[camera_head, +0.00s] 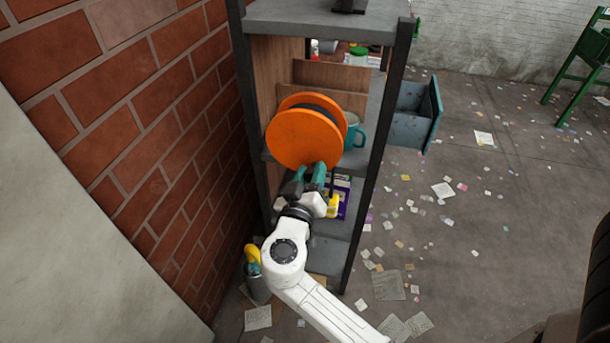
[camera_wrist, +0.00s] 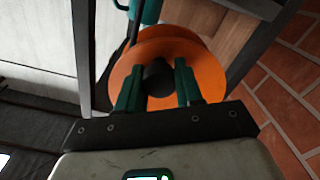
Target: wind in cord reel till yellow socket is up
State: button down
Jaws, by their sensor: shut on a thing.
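The cord reel (camera_head: 296,138) has orange discs and dark cord between them, and stands at the front of a shelf. It also fills the middle of the wrist view (camera_wrist: 208,78). My gripper (camera_head: 312,173) is at the reel's lower front. In the wrist view, the green fingers of my gripper (camera_wrist: 158,72) are on either side of a dark round knob (camera_wrist: 158,78) on the reel's face, closed on it. The yellow socket (camera_head: 333,206) shows just right of my wrist, below the reel, with a dark cord (camera_head: 331,184) above it. My wrist partly hides it.
A teal mug (camera_head: 353,133) stands right of the reel. A purple box (camera_head: 342,190) lies on the shelf below. A brick wall (camera_head: 150,130) is close on the left. A container with a yellow-topped item (camera_head: 252,256) stands at lower left. Paper scraps litter the floor.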

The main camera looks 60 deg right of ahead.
aim_at(327, 153)
jog(key=n, duration=0.1)
jog(key=s+r+n+p, duration=0.1)
jog(key=n, duration=0.2)
jog(key=shift+s+d+r+n, duration=0.25)
jog(key=shift+s+r+n, duration=0.05)
jog(key=shift+r, duration=0.05)
jog(key=n+p, duration=0.1)
jog(key=r+n+p, duration=0.1)
jog(key=n, duration=0.1)
jog(key=shift+s+d+r, duration=0.1)
jog(key=shift+s+r, duration=0.1)
jog(key=shift+s, duration=0.15)
jog(key=shift+s+r+n+p, duration=0.1)
jog(key=shift+r+n+p, duration=0.1)
jog(key=shift+n+p, duration=0.35)
jog(key=shift+r+n+p, duration=0.2)
jog(key=shift+n+p, duration=0.1)
jog(key=shift+n, duration=0.45)
jog(key=c, duration=0.8)
grip_release()
jog(key=shift+o, duration=0.2)
jog(key=b+v, duration=0.2)
jog(key=v, duration=0.8)
jog(key=shift+s+a, duration=0.2)
jog(key=shift+a, duration=0.15)
